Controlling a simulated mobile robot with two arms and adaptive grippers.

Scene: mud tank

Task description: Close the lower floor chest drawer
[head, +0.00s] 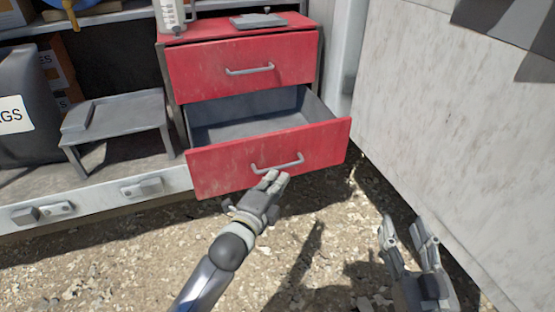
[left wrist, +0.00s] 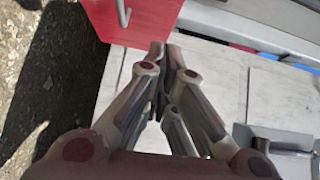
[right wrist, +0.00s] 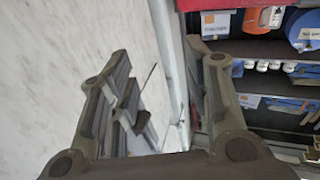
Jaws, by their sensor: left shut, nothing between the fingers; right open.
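The red chest (head: 240,28) stands on the shelf base with its upper drawer (head: 240,68) shut. The lower drawer (head: 215,170) is pulled well out, and its grey inside is empty where I can see it. Its front has a metal handle (head: 277,164). My left gripper (head: 274,180) is shut and empty, just below the handle in the head view; I cannot tell if it touches the front. In the left wrist view a red panel (left wrist: 135,20) is close to its fingers. My right gripper (head: 408,222) is open and empty, near the pale wall.
A pale wall panel (head: 450,130) stands close on the right. A grey step stool (head: 115,120) and a dark bag (head: 28,105) are on the shelf to the left. The gravel ground ahead is clear.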

